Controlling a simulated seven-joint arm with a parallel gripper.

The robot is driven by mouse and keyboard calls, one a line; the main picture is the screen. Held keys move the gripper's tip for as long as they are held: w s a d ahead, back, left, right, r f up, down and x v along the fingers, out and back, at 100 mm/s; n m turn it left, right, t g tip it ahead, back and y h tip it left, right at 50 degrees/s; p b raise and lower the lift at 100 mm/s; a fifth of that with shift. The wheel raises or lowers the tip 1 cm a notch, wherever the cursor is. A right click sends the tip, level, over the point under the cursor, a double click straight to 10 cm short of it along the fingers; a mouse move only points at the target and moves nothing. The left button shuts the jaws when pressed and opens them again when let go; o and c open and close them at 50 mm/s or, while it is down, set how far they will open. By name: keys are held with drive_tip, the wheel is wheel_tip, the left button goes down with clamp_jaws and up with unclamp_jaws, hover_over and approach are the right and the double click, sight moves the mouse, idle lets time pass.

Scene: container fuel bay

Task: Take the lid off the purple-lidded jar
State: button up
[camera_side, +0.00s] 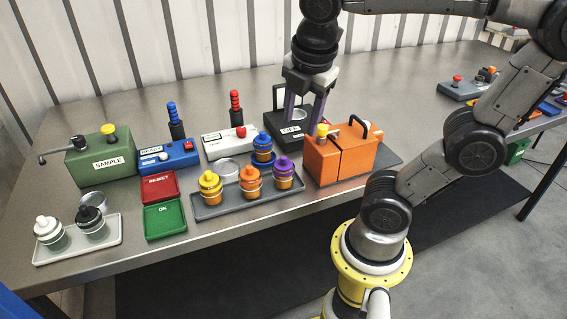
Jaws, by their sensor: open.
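The purple-lidded jar (284,181) stands upright at the right end of a grey tray (235,210), with an amber body. Its purple lid (284,164) is on top. My gripper (304,116) points down behind and slightly right of this jar in the picture, apart from it. Its two fingers are spread, with nothing seen between them. The fingers overlap a black labelled device (275,128) in the view, and I cannot tell their height above it.
Orange-lidded (250,178) and yellow-lidded (210,184) jars share the tray. An orange box (337,160) with a black handle stands right. A white device (222,147) and blue device (168,158) stand left.

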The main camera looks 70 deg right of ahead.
sight(283, 157)
drive_tip(key=w+n+g+h, duration=0.1)
drive_tip(key=w+n+g, duration=0.1)
drive_tip(key=w+n, duration=0.25)
drive_tip(key=shift+m, duration=0.45)
drive_tip(key=x, duration=0.9)
drive_tip(key=w+x, duration=0.1)
drive_tip(key=x, duration=0.4)
drive_tip(key=shift+r, duration=0.1)
clamp_jaws()
